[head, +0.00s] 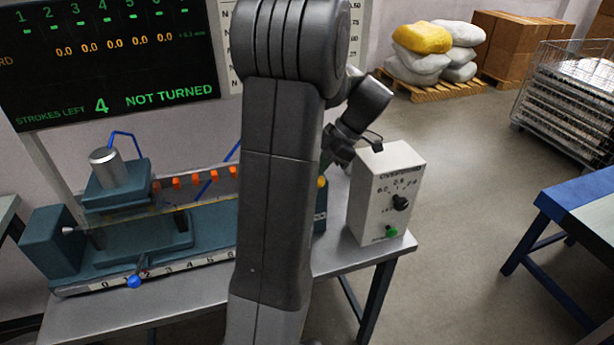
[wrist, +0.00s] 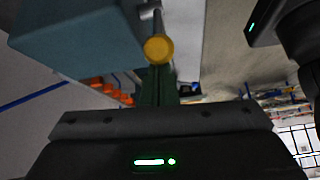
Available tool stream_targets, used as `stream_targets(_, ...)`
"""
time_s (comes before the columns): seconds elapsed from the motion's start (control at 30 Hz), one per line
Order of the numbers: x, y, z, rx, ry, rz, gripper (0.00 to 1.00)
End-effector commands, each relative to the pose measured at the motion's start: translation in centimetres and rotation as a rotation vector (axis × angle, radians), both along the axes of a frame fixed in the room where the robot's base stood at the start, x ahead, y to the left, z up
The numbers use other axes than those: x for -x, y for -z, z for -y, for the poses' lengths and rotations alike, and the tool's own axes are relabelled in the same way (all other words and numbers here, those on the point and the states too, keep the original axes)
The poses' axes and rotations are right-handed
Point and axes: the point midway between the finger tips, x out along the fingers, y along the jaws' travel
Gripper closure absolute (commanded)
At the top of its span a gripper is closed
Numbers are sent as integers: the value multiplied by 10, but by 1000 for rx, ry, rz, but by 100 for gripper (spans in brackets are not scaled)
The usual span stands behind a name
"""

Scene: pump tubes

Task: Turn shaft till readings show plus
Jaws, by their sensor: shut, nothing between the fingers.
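The dark readings board (head: 120,60) at upper left shows several orange values of 0.0, "STROKES LEFT 4" and "NOT TURNED". The teal pump-tube machine (head: 140,235) stands on the bench, its right part hidden behind my arm. A yellow ball knob (head: 321,182) shows at its right end. In the wrist view the yellow knob (wrist: 158,48) sits on a thin grey rod just beyond my gripper's green fingers (wrist: 160,84). My gripper (head: 328,160) is shut and empty, close to the knob; contact cannot be told. Which part is the shaft is unclear.
A white box with a black dial (head: 401,202) and green button (head: 391,231) stands on the bench's right end. A blue-knobbed lever (head: 134,281) is at the machine's numbered front scale. A blue table (head: 580,210) stands right; the floor between is clear.

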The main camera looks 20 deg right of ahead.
Motion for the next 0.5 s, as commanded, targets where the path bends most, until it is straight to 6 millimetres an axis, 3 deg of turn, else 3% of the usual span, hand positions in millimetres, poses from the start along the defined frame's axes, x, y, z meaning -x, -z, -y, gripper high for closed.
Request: stream_targets(0.5, -1, 16, 43, 0, 2, -1, 100)
